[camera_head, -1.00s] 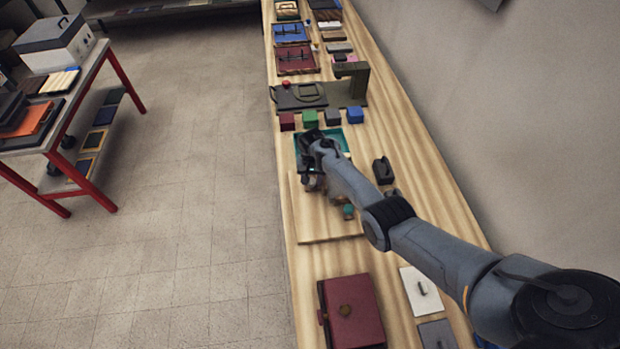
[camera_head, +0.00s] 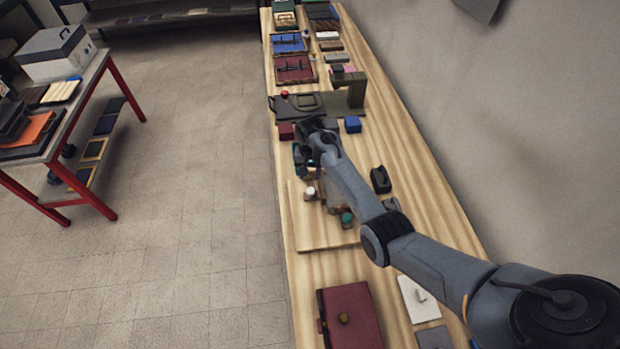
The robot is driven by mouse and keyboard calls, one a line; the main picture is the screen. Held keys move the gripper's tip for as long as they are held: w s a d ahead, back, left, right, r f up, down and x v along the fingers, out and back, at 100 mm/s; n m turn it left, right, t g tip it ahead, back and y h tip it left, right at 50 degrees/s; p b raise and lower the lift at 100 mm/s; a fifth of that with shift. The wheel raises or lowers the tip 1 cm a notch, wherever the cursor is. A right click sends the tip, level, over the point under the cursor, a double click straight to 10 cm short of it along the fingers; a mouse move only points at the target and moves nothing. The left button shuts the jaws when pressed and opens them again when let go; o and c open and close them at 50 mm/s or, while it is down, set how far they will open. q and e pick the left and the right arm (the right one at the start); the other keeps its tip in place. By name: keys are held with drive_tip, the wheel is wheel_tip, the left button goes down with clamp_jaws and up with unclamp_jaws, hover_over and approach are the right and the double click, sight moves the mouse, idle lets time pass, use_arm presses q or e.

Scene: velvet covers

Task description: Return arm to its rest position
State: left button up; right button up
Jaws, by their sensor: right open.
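My right arm reaches in from the lower right over the long wooden bench (camera_head: 440,225). My right gripper (camera_head: 303,163) is open, above the bench near a teal tray that it mostly hides. I see nothing held between its fingers. A wooden board (camera_head: 318,235) lies below it in the picture, with a small white-topped piece (camera_head: 309,192) and a teal-topped piece (camera_head: 347,217) on it. My left gripper is not in view.
A dark machine (camera_head: 356,90) stands beyond the gripper, with a red block (camera_head: 286,131) and a blue block (camera_head: 352,124) in front. A maroon case (camera_head: 352,315) lies at the near end. A red-legged table (camera_head: 105,190) stands left across open floor.

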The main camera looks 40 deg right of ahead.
drive_tip(key=shift+r, duration=0.7)
